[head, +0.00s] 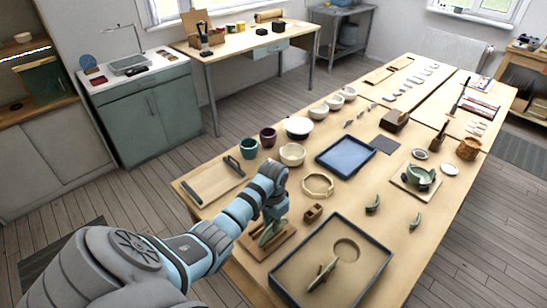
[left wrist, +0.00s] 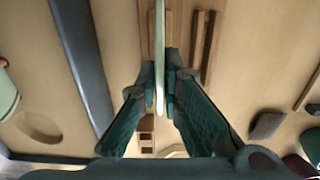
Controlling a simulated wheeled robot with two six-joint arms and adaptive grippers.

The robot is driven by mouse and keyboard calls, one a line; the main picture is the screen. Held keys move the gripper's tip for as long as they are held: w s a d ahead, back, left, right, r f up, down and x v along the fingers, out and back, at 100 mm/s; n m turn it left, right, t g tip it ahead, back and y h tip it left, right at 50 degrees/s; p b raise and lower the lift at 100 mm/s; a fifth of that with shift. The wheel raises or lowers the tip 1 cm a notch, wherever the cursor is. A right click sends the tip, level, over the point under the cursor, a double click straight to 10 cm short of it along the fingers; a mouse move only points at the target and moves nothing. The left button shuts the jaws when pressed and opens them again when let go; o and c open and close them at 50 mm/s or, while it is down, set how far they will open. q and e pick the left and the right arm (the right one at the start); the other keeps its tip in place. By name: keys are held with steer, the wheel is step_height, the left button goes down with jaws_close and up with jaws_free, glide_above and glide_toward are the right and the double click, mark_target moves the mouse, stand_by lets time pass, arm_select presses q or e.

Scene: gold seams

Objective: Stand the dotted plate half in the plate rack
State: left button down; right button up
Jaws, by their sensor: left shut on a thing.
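My left gripper (head: 268,222) is low over the near part of the table, at the wooden plate rack (head: 284,241). In the left wrist view the gripper (left wrist: 160,75) is shut on a thin pale plate half (left wrist: 159,40), seen edge-on between the two green fingers. Its dots cannot be made out from this angle. Two wooden rails of the rack (left wrist: 208,45) show beside the plate half. The plate half looks upright at the rack; whether its lower edge is seated in a slot I cannot tell. My right gripper is in neither view.
A dark-rimmed sand tray (head: 375,278) stands right of the rack, with another piece (head: 322,274) upright in it. A small wooden block (head: 313,212) and a pale ring (head: 318,185) lie behind the rack. A wooden board (head: 215,181) lies to the left.

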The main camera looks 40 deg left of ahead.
mark_target(273, 234)
arm_select(q)
steer(key=shift+f, duration=0.95)
stand_by(1.7)
steer(key=shift+f+b, duration=0.3)
steer(key=shift+f, duration=0.55)
stand_by(1.1)
steer(key=c, duration=1.2)
jaws_free()
steer(key=shift+r+p, duration=0.3)
steer(key=shift+r, duration=2.7)
steer(key=shift+d, duration=0.1)
